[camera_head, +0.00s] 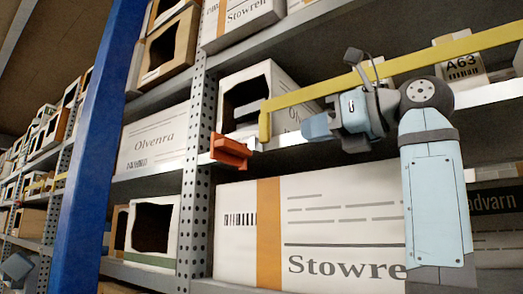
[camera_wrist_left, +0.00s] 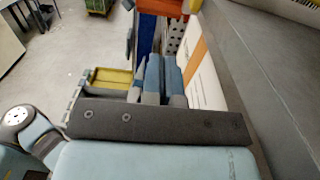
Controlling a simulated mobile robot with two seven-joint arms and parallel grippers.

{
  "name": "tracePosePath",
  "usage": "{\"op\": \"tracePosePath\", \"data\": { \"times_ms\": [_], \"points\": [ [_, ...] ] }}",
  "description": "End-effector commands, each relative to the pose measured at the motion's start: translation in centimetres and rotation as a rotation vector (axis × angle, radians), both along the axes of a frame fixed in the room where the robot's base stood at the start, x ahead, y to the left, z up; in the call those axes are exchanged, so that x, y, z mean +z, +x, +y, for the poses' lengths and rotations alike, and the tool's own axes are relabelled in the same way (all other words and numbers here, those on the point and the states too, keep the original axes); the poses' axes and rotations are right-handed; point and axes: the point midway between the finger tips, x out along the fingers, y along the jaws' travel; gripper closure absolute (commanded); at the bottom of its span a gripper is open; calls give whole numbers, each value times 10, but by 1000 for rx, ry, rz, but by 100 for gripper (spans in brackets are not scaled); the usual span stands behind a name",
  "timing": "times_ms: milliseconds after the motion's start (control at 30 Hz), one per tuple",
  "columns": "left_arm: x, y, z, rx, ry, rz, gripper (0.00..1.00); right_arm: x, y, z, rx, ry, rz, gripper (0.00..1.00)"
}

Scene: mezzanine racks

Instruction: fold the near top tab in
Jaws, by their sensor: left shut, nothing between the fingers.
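My left gripper (camera_head: 306,128) is light blue and points left in the head view, in front of a shelf edge. In the left wrist view its two fingers (camera_wrist_left: 163,65) lie together, with nothing between them. A white carton with a dark, ragged front opening (camera_head: 288,112) stands on the shelf behind the gripper. A large white Stowren carton (camera_head: 335,205) with an orange stripe is on the level below. I cannot clearly make out a top tab on either carton. My right gripper is not identifiable in either view.
A yellow bar (camera_head: 400,62) crosses above the gripper and hooks down at its left end. An orange bracket (camera_head: 230,150) sits at the perforated upright (camera_head: 197,180). A blue post (camera_head: 98,140) stands further left. Open floor (camera_wrist_left: 60,60) shows in the left wrist view.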

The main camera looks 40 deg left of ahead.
Motion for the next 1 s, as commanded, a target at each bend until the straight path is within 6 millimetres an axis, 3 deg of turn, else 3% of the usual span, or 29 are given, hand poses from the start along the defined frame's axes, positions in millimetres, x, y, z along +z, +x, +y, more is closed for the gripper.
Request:
{"op": "tracePosePath", "data": {
  "times_ms": [200,467,1000],
  "points": [
    [0,0,0,0,-2,0,100,-9,-17,2,3,1,31,4],
    [0,-1,11,1,-3,0,100,-6,-13,3,5,2,24,4],
    [1,-13,115,4,-1,1,100,5,-12,0,7,-8,14,4]
  ]
}}
